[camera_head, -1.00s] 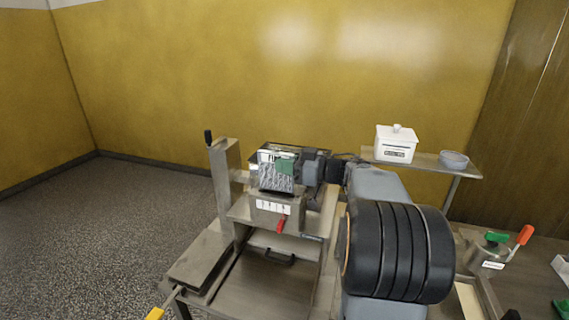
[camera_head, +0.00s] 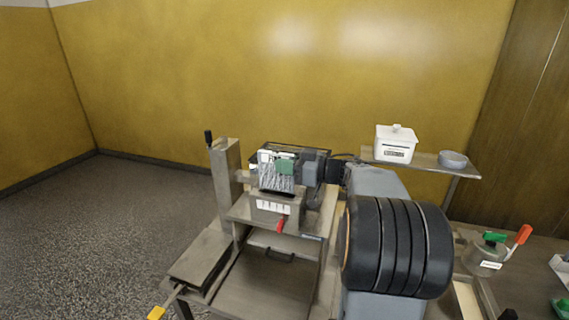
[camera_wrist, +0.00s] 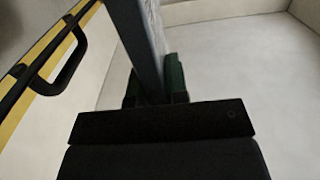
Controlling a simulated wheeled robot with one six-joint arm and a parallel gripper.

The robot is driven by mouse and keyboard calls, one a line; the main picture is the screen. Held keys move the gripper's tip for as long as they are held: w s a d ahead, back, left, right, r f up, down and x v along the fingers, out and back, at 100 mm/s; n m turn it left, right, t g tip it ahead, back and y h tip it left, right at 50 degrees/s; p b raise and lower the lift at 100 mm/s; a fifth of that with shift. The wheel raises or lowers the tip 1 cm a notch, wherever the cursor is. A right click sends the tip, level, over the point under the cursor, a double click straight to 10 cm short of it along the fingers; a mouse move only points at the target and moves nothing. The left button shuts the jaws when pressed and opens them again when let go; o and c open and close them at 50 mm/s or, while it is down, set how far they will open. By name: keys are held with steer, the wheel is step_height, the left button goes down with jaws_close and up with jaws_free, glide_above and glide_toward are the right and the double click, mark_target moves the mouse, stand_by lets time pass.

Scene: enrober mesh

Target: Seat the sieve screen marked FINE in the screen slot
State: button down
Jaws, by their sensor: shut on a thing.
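No FINE mark is readable, and the slot opening is not clearly visible. In the wrist view, my gripper (camera_wrist: 157,95) has green pieces at its fingers, and the screen's grey edge (camera_wrist: 140,45) runs up between them.
A red handle (camera_head: 280,226) hangs at the housing front. A metal post (camera_head: 226,172) with a black knob stands to the left. A shelf at the back right holds a white lidded box (camera_head: 395,146) and a grey bowl (camera_head: 453,159). A pot (camera_head: 485,262) stands at the right.

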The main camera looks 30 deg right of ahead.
mark_target(285, 191)
steer(key=shift+f+b, duration=1.85)
steer(key=shift+f, duration=1.75)
steer(key=shift+r, duration=0.15)
steer(key=shift+r+p, duration=3.15)
steer(key=shift+p, duration=0.15)
steer(key=shift+f+p, duration=0.1)
steer(key=shift+p, duration=0.6)
